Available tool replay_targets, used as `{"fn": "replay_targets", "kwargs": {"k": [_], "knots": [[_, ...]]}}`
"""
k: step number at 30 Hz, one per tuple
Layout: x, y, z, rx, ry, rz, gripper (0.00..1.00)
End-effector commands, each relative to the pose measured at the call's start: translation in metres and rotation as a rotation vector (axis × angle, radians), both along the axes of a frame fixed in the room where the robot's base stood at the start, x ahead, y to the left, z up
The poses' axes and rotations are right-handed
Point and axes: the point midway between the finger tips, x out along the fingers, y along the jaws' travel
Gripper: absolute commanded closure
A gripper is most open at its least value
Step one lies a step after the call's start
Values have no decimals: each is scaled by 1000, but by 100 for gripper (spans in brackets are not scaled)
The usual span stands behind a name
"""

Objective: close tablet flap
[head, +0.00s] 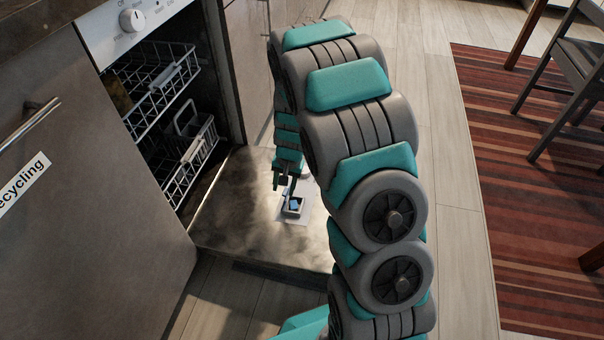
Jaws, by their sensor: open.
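The dishwasher door (235,224) is folded down flat, inner side up. A small tablet compartment (293,212) is set in it, and a blue tablet (294,204) shows inside, so the compartment is uncovered. The flap itself is too small and too covered by my arm to make out clearly. My gripper (286,189) points down just above the far side of the compartment. It is open with nothing seen between its fingers. Whether a finger touches the flap cannot be told.
The dishwasher's wire racks (176,95) stand inside the open cavity at the left. A cabinet front marked recycling (90,200) is at the near left. My arm hides the area right of the door. Wooden floor and a striped rug (530,200) lie farther right, with chairs (570,70).

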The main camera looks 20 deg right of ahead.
Motion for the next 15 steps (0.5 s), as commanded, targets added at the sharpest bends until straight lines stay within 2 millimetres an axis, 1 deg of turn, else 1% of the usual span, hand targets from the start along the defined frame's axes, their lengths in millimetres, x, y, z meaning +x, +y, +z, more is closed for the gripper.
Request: {"fn": "replay_targets", "kwargs": {"k": [11, 15], "knots": [[6, 9, 2, -106, 69, 3, 52], [7, 7, 27, -104, 64, -1, 52]]}}
